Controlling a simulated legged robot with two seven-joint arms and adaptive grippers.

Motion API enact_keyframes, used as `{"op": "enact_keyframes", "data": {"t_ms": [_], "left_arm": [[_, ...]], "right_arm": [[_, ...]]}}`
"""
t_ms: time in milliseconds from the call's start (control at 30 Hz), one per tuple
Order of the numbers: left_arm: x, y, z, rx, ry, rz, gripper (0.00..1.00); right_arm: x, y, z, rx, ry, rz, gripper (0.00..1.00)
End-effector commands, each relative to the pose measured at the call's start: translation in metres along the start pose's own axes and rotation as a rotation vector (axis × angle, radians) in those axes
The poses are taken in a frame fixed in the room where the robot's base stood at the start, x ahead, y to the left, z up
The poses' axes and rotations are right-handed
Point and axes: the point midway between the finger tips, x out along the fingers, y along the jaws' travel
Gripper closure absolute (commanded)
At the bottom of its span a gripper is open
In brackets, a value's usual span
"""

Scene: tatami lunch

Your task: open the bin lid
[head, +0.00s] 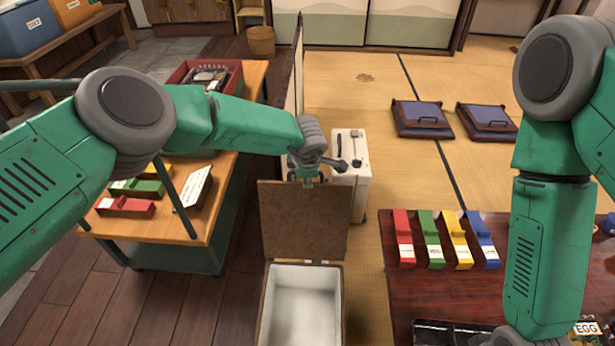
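The bin (265,318) stands at the bottom centre, with a pale, empty-looking inside. Its brown lid (303,225) stands raised, roughly upright, at the far side of the opening. My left gripper (306,178) is at the top edge of the lid, partly behind it. I cannot tell whether it touches the lid or whether its fingers are open or shut. My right arm comes down on the right, and its fingers are cut off by the bottom edge.
A dark red table (440,290) at the right holds red, green, yellow and blue blocks. A wooden cart (213,230) with blocks stands left. A white cabinet (351,185) stands behind the lid.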

Motion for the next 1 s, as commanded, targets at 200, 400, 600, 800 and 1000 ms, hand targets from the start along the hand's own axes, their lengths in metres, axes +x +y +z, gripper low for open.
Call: {"op": "enact_keyframes", "data": {"t_ms": [200, 400, 600, 800, 1000], "left_arm": [[0.003, -0.003, -0.002, 0.0, 0.004, -0.007, 0.69], [0.0, -0.003, -0.003, 0.0, 0.005, -0.007, 0.69], [-0.026, -0.002, -0.002, 0.003, 0.004, -0.006, 0.69], [-0.07, -0.001, -0.001, 0.003, 0.004, -0.005, 0.69], [-0.102, -0.002, 0.0, 0.001, 0.004, -0.007, 0.69]], "right_arm": [[0.0, 0.0, 0.0, 0.0, 0.0, 0.0, 0.6], [-0.001, -0.001, 0.002, 0.0, 0.003, 0.001, 0.6], [0.0, 0.0, 0.002, 0.0, 0.003, 0.0, 0.6], [0.0, 0.0, 0.002, 0.0, 0.003, 0.0, 0.6], [0.0, 0.0, 0.002, 0.0, 0.003, 0.0, 0.6]]}}
